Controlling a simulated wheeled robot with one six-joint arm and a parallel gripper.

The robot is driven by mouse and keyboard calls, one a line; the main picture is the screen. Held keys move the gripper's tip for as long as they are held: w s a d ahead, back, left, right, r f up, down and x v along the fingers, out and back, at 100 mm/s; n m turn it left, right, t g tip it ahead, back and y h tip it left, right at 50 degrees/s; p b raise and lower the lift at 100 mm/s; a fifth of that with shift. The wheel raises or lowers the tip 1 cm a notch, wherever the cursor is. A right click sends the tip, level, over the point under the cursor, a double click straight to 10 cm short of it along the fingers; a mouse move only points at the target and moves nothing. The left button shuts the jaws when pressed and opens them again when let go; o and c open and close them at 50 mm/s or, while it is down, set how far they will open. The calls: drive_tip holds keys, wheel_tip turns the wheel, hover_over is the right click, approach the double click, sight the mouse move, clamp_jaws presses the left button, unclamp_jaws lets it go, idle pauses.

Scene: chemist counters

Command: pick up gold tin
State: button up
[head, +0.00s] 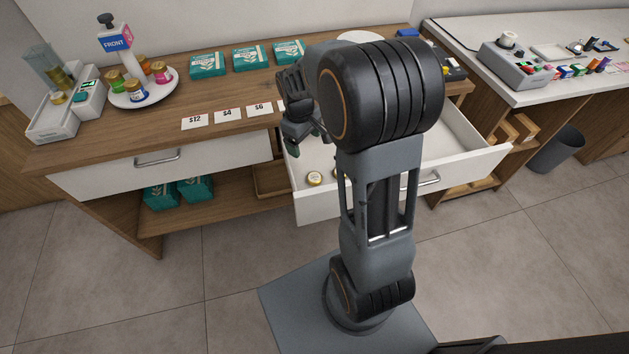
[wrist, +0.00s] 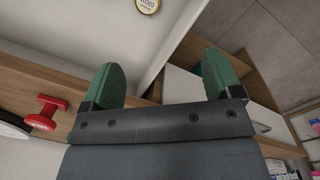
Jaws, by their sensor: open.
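A small round tin with a gold rim and a pale, lettered lid (head: 314,178) lies in the open white drawer, near its front left corner. In the wrist view a gold-rimmed tin (wrist: 147,5) is cut off by the top edge, beyond my fingertips. My gripper (wrist: 163,72) is open and empty, its two green fingers apart. In the head view my gripper (head: 294,148) is over the drawer's left side, partly hidden by my arm. A second small round item (head: 335,173) beside the tin is mostly hidden behind my arm.
The open drawer (head: 465,158) juts out from the wooden counter (head: 150,118), with its walls around the tin. Price cards (head: 228,114), teal boxes (head: 207,64) and a round stand with jars (head: 143,95) are on the counter.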

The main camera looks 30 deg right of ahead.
drive_tip(key=n+g, duration=0.1)
drive_tip(key=n, duration=0.1)
approach(314, 177)
wheel_tip(314, 177, down, 3)
drive_tip(key=shift+s+d+r+b, duration=0.1)
drive_tip(key=shift+d+r+b, duration=0.1)
drive_tip(key=shift+b, duration=0.2)
drive_tip(key=shift+s+d+f, duration=0.1)
drive_tip(key=shift+s+f, duration=0.1)
drive_tip(key=shift+f, duration=1.45)
drive_tip(key=shift+s+d+f, duration=0.15)
drive_tip(key=shift+f, duration=1.45)
drive_tip(key=c, duration=1)
